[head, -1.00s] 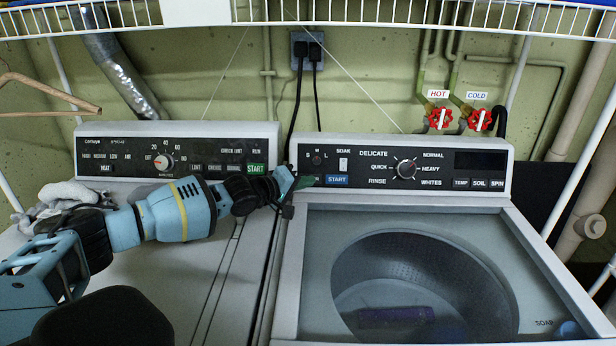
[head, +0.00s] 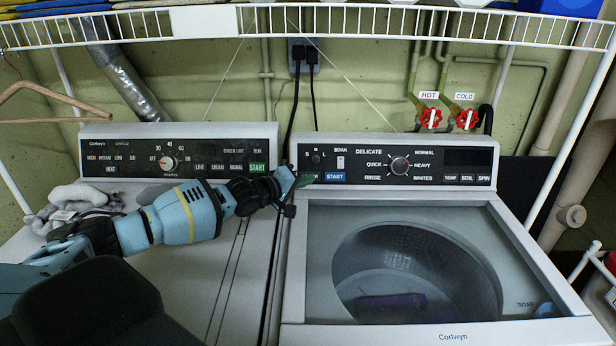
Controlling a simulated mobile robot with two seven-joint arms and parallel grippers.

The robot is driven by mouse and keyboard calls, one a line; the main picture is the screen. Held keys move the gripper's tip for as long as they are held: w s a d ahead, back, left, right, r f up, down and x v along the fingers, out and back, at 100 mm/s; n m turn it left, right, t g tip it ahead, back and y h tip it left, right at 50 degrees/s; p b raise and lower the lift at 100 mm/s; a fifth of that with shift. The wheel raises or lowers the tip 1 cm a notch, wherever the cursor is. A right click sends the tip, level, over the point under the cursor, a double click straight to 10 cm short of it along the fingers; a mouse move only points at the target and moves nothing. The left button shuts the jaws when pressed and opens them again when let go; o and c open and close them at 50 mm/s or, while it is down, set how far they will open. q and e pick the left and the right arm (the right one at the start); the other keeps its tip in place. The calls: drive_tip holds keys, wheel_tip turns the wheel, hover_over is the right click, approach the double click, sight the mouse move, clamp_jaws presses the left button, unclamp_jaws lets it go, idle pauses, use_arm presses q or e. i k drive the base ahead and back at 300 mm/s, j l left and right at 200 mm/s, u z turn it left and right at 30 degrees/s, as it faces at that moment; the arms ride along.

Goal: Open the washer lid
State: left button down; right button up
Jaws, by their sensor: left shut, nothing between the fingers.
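The washer (head: 445,332) stands at the right, with its control panel along the back. Its lid (head: 322,240) looks like a grey-tinted see-through pane in a pale frame, and it appears closed and flat. The round drum (head: 400,262) shows through it, with a dark purple item (head: 392,301) inside. My left gripper (head: 298,184) is shut and empty at the left end of the washer's panel, beside the blue START button (head: 335,177). It is behind and left of the lid's far-left corner. Whether it touches the panel I cannot tell. My right gripper is not in view.
A dryer (head: 190,274) stands left of the washer across a narrow gap, with grey cloths (head: 72,201) on top. A white wire shelf (head: 400,22) runs overhead. Red HOT and COLD valves (head: 448,119) are on the wall behind. The space above the lid is clear.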

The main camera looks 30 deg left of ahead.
sight(578, 329)
drive_tip(key=k, duration=1.5)
